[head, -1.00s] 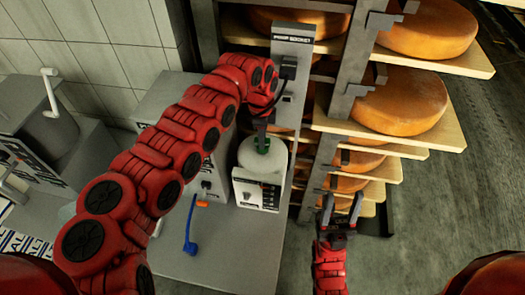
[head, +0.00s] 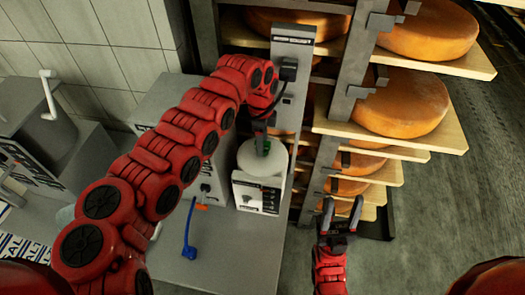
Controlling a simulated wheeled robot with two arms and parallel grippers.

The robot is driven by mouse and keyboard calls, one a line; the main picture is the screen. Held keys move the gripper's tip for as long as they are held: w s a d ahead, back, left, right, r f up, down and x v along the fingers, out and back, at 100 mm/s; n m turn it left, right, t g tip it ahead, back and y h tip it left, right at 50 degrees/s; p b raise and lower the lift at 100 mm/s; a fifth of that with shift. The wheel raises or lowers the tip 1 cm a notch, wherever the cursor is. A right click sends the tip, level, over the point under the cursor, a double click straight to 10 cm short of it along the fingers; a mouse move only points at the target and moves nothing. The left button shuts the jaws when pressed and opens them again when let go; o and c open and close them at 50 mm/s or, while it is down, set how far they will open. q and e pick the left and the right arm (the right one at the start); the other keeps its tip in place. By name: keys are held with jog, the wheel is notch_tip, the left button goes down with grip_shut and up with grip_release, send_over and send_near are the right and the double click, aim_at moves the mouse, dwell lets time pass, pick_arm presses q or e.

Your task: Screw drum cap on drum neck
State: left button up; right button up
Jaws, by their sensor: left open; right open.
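A white drum (head: 261,161) with a black-and-white label (head: 258,196) stands on the grey bench top. A small green piece (head: 266,145) shows at the top of the drum, where the neck is; I cannot tell whether it is the cap or part of the neck. My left gripper (head: 263,146) points down over the drum top, its fingers around or beside the green piece; the arm and wrist hide much of it. My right gripper (head: 340,212) is open and empty, its two fingers pointing up, right of the bench and in front of the shelves.
A blue tool (head: 189,232) lies on the bench (head: 225,262) front. A grey post labelled as a socket (head: 292,40) rises behind the drum. Shelves with orange cheese wheels (head: 402,100) fill the right back. Grey machines (head: 55,130) stand left. Floor at right is clear.

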pick_arm(q)
notch_tip(320, 180, up, 17)
jog(key=b, duration=0.1)
jog(key=shift+w+a+r+b, duration=0.2)
jog(key=shift+w+b, duration=0.2)
jog(key=shift+f, duration=0.1)
